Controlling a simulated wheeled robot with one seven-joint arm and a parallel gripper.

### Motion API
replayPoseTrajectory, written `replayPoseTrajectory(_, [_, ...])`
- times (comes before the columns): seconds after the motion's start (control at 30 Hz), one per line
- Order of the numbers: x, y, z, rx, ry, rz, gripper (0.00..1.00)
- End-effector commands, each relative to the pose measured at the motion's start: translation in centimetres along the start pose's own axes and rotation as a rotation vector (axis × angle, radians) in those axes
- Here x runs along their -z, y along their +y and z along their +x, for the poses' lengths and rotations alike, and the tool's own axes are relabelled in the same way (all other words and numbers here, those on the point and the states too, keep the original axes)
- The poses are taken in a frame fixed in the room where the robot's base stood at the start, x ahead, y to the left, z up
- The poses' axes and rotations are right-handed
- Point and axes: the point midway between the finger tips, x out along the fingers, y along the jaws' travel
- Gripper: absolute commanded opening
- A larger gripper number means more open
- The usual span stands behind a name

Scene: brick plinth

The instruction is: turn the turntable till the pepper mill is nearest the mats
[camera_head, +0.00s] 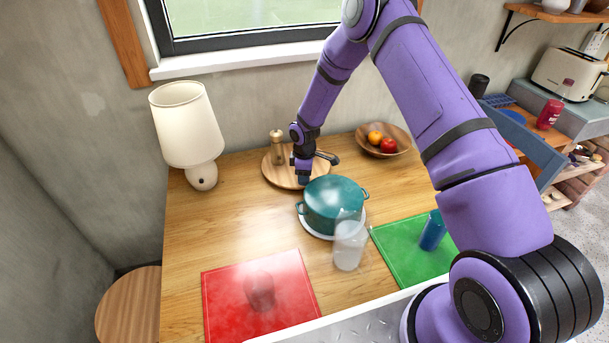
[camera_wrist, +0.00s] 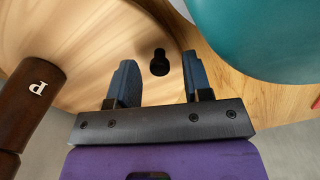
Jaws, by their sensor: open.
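The round wooden turntable (camera_head: 272,176) stands at the back of the table. A tan mill-shaped thing (camera_head: 277,148) stands at its back left. In the wrist view a dark brown mill marked P (camera_wrist: 36,95) stands on the turntable (camera_wrist: 100,35), left of my fingers; I cannot tell if it is the same one. A small black knob (camera_wrist: 159,62) rises near the turntable's rim, in the gap ahead of my open gripper (camera_wrist: 157,75). My gripper also shows in the head view (camera_head: 303,178), over the front right of the turntable. The red mat (camera_head: 222,290) and green mat (camera_head: 390,250) lie at the table's front.
A teal lidded pot (camera_head: 335,205) stands close in front of my gripper. A clear glass (camera_head: 348,245) is before it. A dark glass (camera_head: 260,290) stands on the red mat, a blue cup (camera_head: 432,230) on the green one. A lamp (camera_head: 187,125) and fruit bowl (camera_head: 398,150) flank the turntable.

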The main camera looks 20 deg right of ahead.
Motion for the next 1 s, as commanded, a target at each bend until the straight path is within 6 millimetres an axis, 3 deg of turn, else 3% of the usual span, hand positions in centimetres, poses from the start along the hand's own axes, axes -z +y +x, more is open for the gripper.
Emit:
replayPoseTrajectory(0.23, [-0.01, 0.02, 0.05, 0.000, 0.000, 0.000, 0.46])
replayPoseTrajectory(0.43, [-0.01, 0.03, 0.03, 0.000, 0.000, 0.000, 0.02])
replayPoseTrajectory(0.47, [-0.01, 0.03, 0.03, 0.000, 0.000, 0.000, 0.00])
replayPoseTrajectory(1.0, [0.67, -0.21, 0.00, -0.001, 0.000, 0.062, 0.00])
